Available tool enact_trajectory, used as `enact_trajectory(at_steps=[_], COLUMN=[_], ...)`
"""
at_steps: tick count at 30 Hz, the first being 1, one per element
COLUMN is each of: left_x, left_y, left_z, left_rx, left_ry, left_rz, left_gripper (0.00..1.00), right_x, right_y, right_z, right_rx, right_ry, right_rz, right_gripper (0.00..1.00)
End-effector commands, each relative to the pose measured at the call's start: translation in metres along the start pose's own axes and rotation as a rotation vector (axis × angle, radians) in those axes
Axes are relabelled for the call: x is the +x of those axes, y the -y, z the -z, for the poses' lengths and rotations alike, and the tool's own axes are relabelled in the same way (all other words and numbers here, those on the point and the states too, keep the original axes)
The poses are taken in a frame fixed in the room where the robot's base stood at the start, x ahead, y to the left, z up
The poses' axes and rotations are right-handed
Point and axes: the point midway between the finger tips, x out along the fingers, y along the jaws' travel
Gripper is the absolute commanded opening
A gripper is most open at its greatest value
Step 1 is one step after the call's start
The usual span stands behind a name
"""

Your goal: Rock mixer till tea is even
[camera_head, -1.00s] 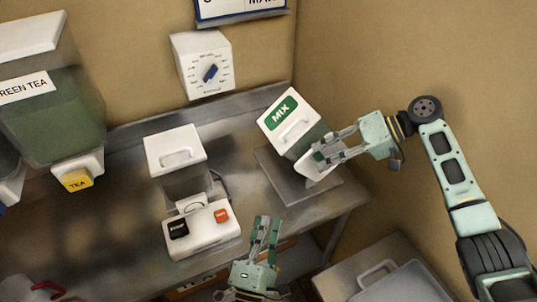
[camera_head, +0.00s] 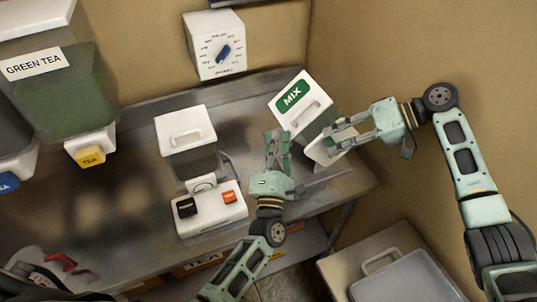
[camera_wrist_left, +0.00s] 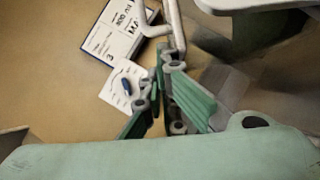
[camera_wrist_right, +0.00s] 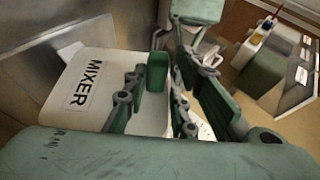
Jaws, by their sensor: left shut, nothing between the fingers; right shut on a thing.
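The mixer (camera_head: 303,103) is a container with a white lid bearing a green MIX label, on a flat metal plate (camera_head: 325,180) at the right of the counter. It looks tilted in the head view. In the right wrist view its white side reads MIXER (camera_wrist_right: 88,85). My right gripper (camera_head: 338,144) is shut on the mixer at its right side; the exact grip is partly hidden. My left gripper (camera_head: 277,143) is shut and empty, in front of the mixer's left side in the head view. The tea's evenness cannot be seen.
A white-lidded dispenser (camera_head: 187,150) with black and orange buttons stands left of my left gripper. A green tea tank (camera_head: 70,90) with a yellow tap is at the far left. A dial timer (camera_head: 215,45) is on the wall. A lidded bin (camera_head: 405,280) stands below, right.

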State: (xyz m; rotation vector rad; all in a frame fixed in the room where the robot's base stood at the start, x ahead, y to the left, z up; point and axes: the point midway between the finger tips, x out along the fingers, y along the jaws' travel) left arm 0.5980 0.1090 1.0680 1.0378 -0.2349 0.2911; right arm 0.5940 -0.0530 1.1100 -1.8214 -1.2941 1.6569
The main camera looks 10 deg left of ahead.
Motion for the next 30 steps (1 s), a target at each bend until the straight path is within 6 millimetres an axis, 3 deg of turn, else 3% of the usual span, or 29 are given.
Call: enact_trajectory(at_steps=[1, 27, 28, 30], left_x=[0.003, 0.017, 0.017, 0.017], left_y=[0.001, -0.005, -0.006, -0.006], left_z=[-0.003, -0.019, -0.019, -0.019], left_rx=[0.0, 0.001, 0.001, 0.001], left_ry=[0.0, 0.002, 0.003, 0.003], left_rz=[-0.001, -0.001, -0.002, -0.002], left_gripper=[0.0, 0.0, 0.0, 0.0], right_x=[0.003, 0.003, 0.003, 0.003], right_y=[-0.009, -0.009, -0.009, -0.009], right_z=[-0.006, -0.006, -0.006, -0.006], right_rx=[0.02, 0.018, 0.018, 0.017], right_ry=[0.013, 0.014, 0.015, 0.014], right_rz=[-0.012, -0.013, -0.013, -0.012], right_gripper=[0.0, 0.0, 0.27, 0.33])
